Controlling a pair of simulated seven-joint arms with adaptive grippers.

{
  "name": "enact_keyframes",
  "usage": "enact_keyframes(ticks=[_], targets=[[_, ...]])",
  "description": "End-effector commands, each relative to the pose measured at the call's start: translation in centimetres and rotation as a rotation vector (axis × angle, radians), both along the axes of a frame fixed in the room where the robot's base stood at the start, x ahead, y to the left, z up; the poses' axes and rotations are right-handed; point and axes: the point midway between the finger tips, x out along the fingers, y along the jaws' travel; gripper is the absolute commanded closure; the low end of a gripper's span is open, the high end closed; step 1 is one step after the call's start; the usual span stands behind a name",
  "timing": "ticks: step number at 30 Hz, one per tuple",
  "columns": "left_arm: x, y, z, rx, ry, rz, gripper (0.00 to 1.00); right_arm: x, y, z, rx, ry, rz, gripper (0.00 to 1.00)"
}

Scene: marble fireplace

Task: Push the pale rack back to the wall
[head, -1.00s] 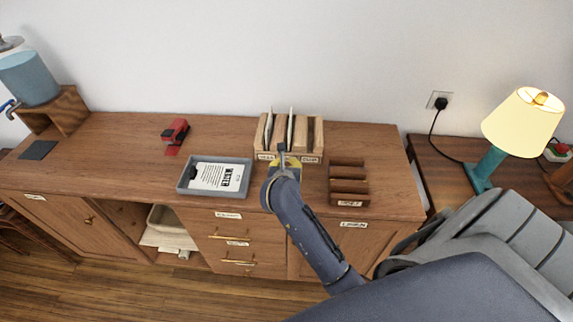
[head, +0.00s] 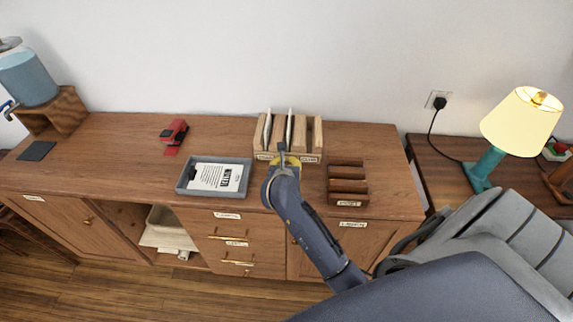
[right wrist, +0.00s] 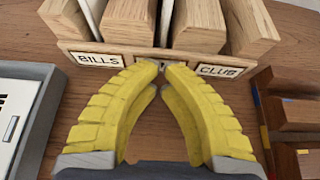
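The pale wooden rack (head: 312,140) stands near the back of the cabinet top. Its upright slots hold thin pale items, and its front carries labels, two of which read "BILLS" and "CLUB" in the right wrist view (right wrist: 205,30). My right gripper (head: 282,148) is at the middle of the rack's front. In the right wrist view its yellow fingers (right wrist: 160,66) come together at the tips, with nothing seen between them. The tips are at the front strip and cover part of the middle label; they look to be touching it. My left gripper is not in view.
A grey tray (head: 183,187) with a printed sheet lies left of the rack. A darker brown rack (head: 347,186) stands close on the right. A red stapler-like object (head: 174,131) is farther left. The white wall (head: 230,60) rises behind the cabinet.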

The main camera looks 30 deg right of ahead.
Motion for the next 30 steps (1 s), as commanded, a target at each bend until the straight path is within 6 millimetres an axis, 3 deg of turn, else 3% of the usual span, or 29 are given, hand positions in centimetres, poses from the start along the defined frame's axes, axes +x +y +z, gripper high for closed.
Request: enact_keyframes(ticks=[30], targets=[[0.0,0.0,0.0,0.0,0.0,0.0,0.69,2.8,-2.1,0.1,-0.002,-0.002,0.0,1.0]])
